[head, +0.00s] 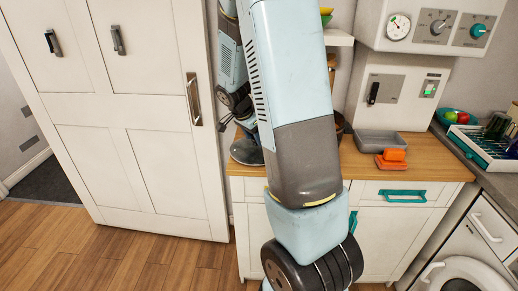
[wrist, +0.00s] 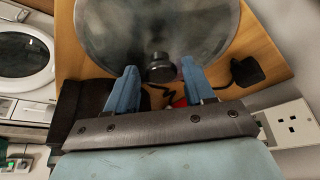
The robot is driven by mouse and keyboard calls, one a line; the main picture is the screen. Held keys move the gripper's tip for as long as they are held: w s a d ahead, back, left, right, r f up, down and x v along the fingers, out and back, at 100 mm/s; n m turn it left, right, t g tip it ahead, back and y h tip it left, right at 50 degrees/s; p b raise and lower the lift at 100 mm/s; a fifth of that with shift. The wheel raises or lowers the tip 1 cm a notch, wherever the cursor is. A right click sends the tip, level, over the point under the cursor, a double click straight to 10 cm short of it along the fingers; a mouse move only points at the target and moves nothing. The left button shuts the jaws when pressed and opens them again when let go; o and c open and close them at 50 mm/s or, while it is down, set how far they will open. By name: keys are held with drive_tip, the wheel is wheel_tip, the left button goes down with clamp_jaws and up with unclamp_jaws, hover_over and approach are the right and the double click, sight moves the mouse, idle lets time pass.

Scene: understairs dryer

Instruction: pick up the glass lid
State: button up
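The glass lid (wrist: 110,30) fills the top middle of the wrist view, a round, clear, greyish disc with a black knob (wrist: 160,68). It lies over the wooden counter. My gripper (wrist: 160,78) is open, with one blue finger on each side of the knob and visible space between them. I cannot tell from this view how far the fingers reach down along the knob. In the head view my arm hides much of the gripper, and a dark round shape (head: 245,152) at the counter's left end looks like the lid.
In the wrist view a black plug with a cable (wrist: 247,71) lies right of the lid, near a wall socket (wrist: 292,124). A tall white door (head: 150,150) stands at left.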

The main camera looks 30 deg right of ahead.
clamp_jaws()
drive_tip(key=shift+r, duration=0.1)
idle(0.6)
